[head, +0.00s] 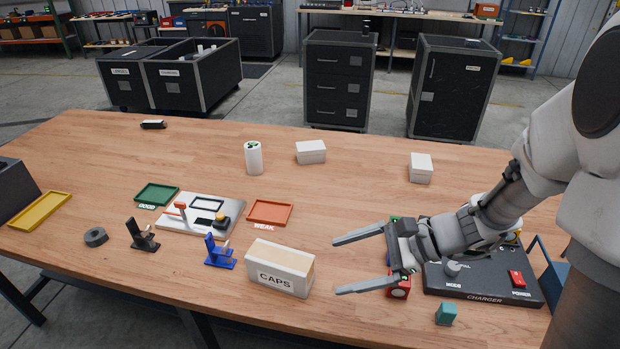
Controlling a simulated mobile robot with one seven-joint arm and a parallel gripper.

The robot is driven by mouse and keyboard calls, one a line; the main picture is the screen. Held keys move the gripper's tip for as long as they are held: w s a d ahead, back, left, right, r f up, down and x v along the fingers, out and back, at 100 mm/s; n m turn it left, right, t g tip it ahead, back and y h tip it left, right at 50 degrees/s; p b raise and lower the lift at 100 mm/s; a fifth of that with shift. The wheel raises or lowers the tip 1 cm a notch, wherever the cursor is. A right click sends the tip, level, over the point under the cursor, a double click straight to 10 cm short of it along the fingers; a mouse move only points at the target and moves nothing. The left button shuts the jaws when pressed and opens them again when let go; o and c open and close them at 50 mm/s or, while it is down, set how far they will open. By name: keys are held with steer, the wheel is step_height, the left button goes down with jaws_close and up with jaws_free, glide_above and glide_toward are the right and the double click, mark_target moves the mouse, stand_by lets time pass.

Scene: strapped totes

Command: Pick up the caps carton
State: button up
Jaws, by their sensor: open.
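The caps carton (279,268) is a white box with a tan top and the word CAPS on its front face. It stands upright on the wooden table near the front middle. My gripper (336,265) is to the right of the carton, with its two long grey fingers spread apart and pointing left toward it. The space between the fingers looks empty. The carton appears just beyond the fingertips; I cannot tell the exact gap or the fingers' height above the table.
A blue stand (220,252) is close to the carton's left, and an orange tray (270,212) marked WEAK lies behind it. A red block (399,288) and the charger (485,284) are by my gripper. A teal block (446,314) is near the front edge.

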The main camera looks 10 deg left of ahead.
mark_target(283, 257)
steer(key=w+f+m+t+y, duration=0.2)
steer(key=w+f+m+t, duration=0.1)
steer(key=w+f+m, duration=0.25)
steer(key=shift+m, duration=0.25)
steer(key=x, duration=1.1)
steer(key=shift+a+p, duration=0.15)
steer(key=shift+p, duration=0.15)
steer(key=shift+s+f+x, duration=0.1)
steer(key=shift+f+x, duration=0.05)
steer(key=shift+x, duration=1.15)
steer(key=shift+s+f+x, duration=0.1)
steer(key=shift+x, duration=1.2)
steer(key=c, duration=1.5)
steer(key=shift+r, duration=0.15)
